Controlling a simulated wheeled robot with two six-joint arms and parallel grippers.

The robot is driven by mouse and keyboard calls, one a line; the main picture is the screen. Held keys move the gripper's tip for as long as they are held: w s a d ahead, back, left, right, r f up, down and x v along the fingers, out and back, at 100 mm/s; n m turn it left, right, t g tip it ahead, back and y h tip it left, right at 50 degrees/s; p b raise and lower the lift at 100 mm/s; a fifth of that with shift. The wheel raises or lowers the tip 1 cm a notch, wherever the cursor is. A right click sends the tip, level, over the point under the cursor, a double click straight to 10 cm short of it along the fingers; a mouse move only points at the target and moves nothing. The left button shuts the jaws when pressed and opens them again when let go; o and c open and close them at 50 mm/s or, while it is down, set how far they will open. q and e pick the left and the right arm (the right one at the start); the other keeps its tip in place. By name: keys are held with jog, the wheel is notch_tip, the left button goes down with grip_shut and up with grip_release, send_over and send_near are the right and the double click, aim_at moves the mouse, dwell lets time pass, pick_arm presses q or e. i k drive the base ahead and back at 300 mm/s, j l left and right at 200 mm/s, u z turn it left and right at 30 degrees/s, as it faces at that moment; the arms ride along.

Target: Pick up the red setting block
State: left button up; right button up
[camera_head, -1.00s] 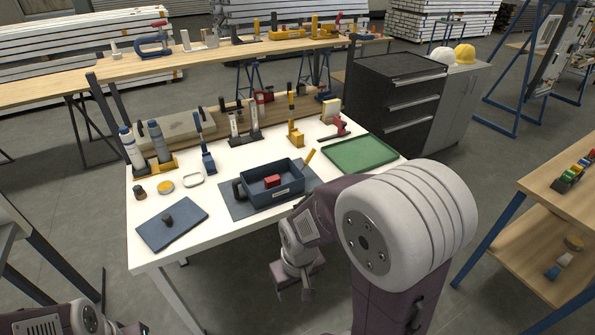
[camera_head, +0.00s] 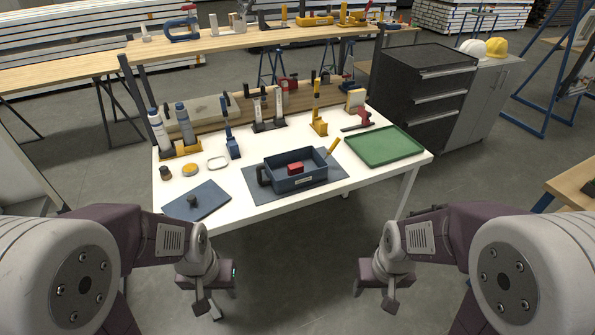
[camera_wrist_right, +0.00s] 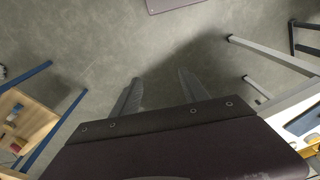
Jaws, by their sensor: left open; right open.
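The red setting block (camera_head: 296,168) lies inside a dark blue tray box (camera_head: 300,184) with a handle, on a grey mat on the white table. My left gripper (camera_head: 217,308) hangs low in front of the table's left part, well away from the block. My right gripper (camera_head: 375,300) hangs low in front of the table's right part, also apart from the block. In the right wrist view its two fingers (camera_wrist_right: 160,92) are spread with only floor between them. Both grippers are empty.
The white table (camera_head: 262,208) also holds a blue plate (camera_head: 210,200), a green tray (camera_head: 372,147), bottles (camera_head: 158,130) and clamps. A black drawer cabinet (camera_head: 425,90) stands behind at right. Floor between my arms is clear.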

aim_at(296, 169)
jog(key=i+l+u, duration=0.2)
jog(key=u, duration=0.15)
jog(key=i+l+u, duration=0.35)
jog(key=j, duration=0.1)
